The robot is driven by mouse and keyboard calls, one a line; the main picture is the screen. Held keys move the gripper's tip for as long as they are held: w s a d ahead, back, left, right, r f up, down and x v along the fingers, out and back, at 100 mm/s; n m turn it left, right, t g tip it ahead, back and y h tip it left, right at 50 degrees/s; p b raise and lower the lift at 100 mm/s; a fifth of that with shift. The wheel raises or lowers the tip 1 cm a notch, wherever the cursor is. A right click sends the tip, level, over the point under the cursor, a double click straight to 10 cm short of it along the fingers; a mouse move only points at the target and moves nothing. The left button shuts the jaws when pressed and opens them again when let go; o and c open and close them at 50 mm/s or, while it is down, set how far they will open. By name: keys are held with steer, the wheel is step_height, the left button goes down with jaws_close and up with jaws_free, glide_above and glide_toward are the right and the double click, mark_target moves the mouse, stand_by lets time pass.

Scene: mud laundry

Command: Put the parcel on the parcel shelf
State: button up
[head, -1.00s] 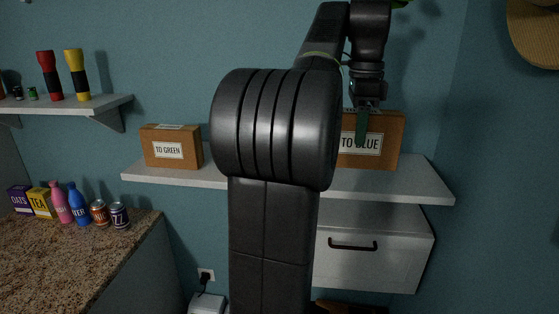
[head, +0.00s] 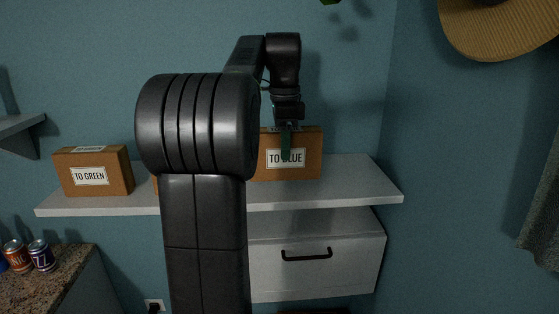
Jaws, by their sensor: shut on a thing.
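The brown parcel labelled "TO BLUE" (head: 309,158) is upright over the right part of the white wall shelf (head: 370,184), its label facing me. My gripper (head: 287,150) reaches down in front of the label and is shut on this parcel. I cannot tell whether the parcel's underside touches the shelf. A second brown parcel, labelled "TO GREEN" (head: 115,170), stands on the left part of the shelf. My arm hides the middle of the shelf; a sliver of brown shows at its left edge.
A white drawer unit (head: 350,262) with a black handle is below the shelf. A granite counter (head: 70,275) with cans (head: 40,255) is at lower left. A straw hat (head: 500,30) hangs upper right. The shelf's right end is bare.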

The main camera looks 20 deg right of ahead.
steer(key=f, duration=0.3)
steer(key=shift+s, duration=0.4)
steer(key=shift+f, duration=0.4)
steer(key=o, duration=1.3)
steer(key=shift+f, duration=0.15)
steer(key=shift+c, duration=0.2)
steer(key=shift+w, duration=0.1)
steer(key=shift+r, duration=3.85)
steer(key=shift+f, duration=0.1)
steer(key=shift+f, duration=1.6)
